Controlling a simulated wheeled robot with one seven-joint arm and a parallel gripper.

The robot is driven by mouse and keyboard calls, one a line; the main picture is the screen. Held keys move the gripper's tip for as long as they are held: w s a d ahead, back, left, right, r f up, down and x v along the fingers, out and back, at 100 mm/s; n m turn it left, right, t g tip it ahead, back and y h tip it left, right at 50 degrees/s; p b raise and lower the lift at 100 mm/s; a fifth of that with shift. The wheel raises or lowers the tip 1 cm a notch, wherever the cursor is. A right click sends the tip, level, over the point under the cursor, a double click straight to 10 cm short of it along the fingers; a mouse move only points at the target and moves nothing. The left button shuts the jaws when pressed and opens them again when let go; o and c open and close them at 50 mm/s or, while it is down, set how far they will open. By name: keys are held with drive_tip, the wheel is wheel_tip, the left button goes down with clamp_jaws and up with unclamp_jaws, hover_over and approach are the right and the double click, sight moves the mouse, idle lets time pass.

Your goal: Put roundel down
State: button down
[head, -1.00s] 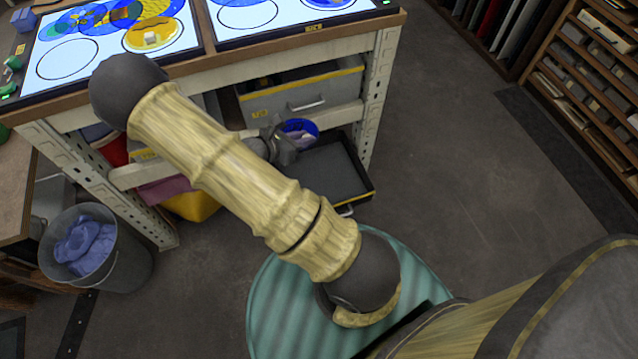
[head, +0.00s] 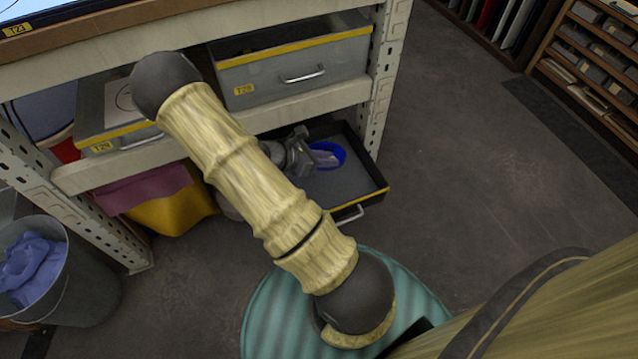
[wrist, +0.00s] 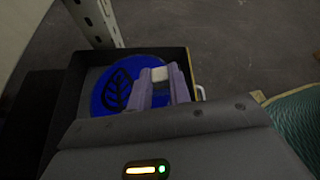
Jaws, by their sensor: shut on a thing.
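A blue roundel (wrist: 108,92) with a dark leaf pattern shows in the wrist view, with my gripper (wrist: 160,84) over its right part. My gripper is shut on a small pale block (wrist: 160,74) at the roundel, which looks like its grip. In the head view the roundel (head: 334,154) is a blue rim at my gripper (head: 312,156), inside the outline of the open dark drawer (head: 372,193). The drawer's walls (wrist: 68,112) surround the roundel in the wrist view. I cannot tell whether the roundel touches the drawer floor.
A grey drawer (head: 290,80) sits on the shelf above the open drawer, and a shelf post (head: 385,75) stands at its right. A bin with blue cloth (head: 90,290) is at the left. Yellow and purple cloths (head: 172,208) hang below the shelf. Floor at the right is clear.

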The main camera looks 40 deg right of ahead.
drive_tip(key=f, duration=0.1)
drive_tip(key=f+b, duration=0.1)
drive_tip(key=d+f, duration=0.1)
drive_tip(key=shift+w+f+m+g+b, duration=0.1)
drive_tip(key=shift+f+m+g+b, duration=0.2)
drive_tip(key=shift+b, duration=0.1)
drive_tip(key=shift+r+y, duration=0.15)
drive_tip(key=shift+y, duration=0.15)
drive_tip(key=b, duration=0.4)
hover_over(327, 195)
wheel_tip(327, 195, down, 6)
drive_tip(key=shift+d+f, duration=0.1)
drive_tip(key=shift+f, duration=0.05)
drive_tip(key=shift+f+b, duration=1.15)
drive_tip(key=shift+f, duration=0.7)
drive_tip(key=shift+f, duration=0.1)
